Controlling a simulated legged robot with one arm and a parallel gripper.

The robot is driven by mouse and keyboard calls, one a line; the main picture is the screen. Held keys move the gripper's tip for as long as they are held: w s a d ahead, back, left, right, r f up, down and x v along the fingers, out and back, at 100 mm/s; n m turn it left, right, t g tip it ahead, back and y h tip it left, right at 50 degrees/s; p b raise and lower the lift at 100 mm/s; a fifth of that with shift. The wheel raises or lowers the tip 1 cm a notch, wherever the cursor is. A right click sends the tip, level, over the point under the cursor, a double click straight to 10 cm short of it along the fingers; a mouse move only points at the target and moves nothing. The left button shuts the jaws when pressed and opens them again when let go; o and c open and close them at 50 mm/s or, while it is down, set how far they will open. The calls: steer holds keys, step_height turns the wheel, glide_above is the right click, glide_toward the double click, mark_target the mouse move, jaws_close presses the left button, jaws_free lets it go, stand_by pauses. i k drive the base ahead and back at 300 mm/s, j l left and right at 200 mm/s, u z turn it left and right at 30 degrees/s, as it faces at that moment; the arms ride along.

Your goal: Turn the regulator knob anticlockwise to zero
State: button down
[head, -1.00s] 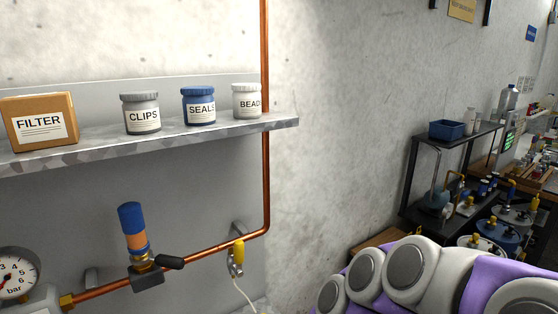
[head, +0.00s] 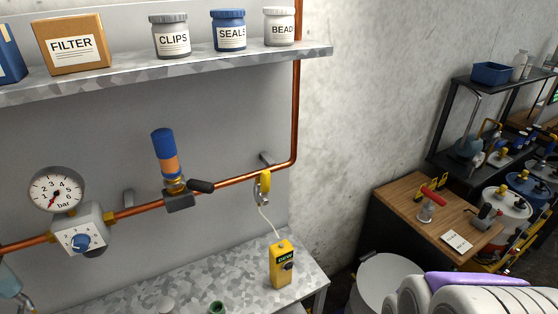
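The regulator (head: 91,232) is a pale grey box on the copper pipe at the left, with a small numbered dial on its front. Its blue knob (head: 81,242) sits in the middle of that dial. The knob's exact setting is too small to read. A round white pressure gauge (head: 57,190) marked in bar sits just above the regulator. Its red needle points down and left, toward the low end of the scale. My gripper is not in view; only white and purple parts of my arm show at the bottom right, well away from the knob.
A blue and orange cylinder (head: 165,154) with a black-handled valve stands on the pipe. A yellow device (head: 282,264) stands on the metal bench (head: 230,265) below. A shelf (head: 200,69) with jars and boxes runs above. A wooden-topped cabinet (head: 400,205) stands right.

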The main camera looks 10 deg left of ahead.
mark_target(80, 242)
steer(key=u, duration=1.95)
